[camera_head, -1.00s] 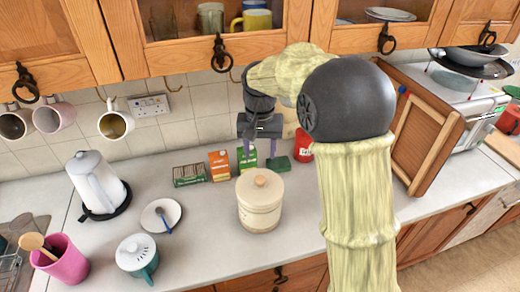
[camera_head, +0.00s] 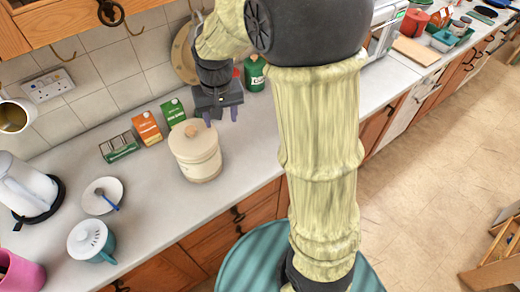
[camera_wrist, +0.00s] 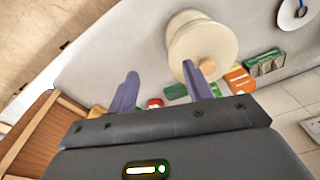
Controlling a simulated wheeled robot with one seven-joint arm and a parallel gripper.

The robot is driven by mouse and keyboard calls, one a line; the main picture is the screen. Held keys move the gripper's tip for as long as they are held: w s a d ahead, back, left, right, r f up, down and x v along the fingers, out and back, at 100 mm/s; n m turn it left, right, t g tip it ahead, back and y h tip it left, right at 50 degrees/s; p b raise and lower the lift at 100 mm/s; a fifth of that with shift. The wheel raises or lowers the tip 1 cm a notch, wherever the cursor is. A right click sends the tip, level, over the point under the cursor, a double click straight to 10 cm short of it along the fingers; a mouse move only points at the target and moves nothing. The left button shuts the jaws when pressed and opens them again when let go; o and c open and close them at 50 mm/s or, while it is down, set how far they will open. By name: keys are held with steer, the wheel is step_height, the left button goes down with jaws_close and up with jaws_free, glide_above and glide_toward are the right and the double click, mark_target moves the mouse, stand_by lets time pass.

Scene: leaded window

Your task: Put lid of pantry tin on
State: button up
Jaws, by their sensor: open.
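The pantry tin (camera_head: 203,169) is a cream cylinder standing upright on the worktop. Its cream lid (camera_head: 194,145), with a wooden knob (camera_head: 191,131), rests on top and looks level; I cannot tell whether it is fully seated. My gripper (camera_head: 221,114) is open and empty, just behind and right of the lid, apart from it. In the wrist view, the lid (camera_wrist: 190,48) and the tin's side (camera_wrist: 182,17) show beyond the fingers (camera_wrist: 160,70). One fingertip overlaps the lid's edge in the picture; contact cannot be told.
A green canister (camera_head: 254,76) stands right of the gripper. Worktop before the tin is clear.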

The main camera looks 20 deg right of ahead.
steer(key=s+d+f, duration=0.2)
steer(key=s+d, duration=0.1)
steer(key=s, duration=0.3)
steer(key=s+d+f+t, duration=0.1)
steer(key=s+d+f, duration=0.1)
steer(key=s+d, duration=0.2)
steer(key=shift+s, duration=0.85)
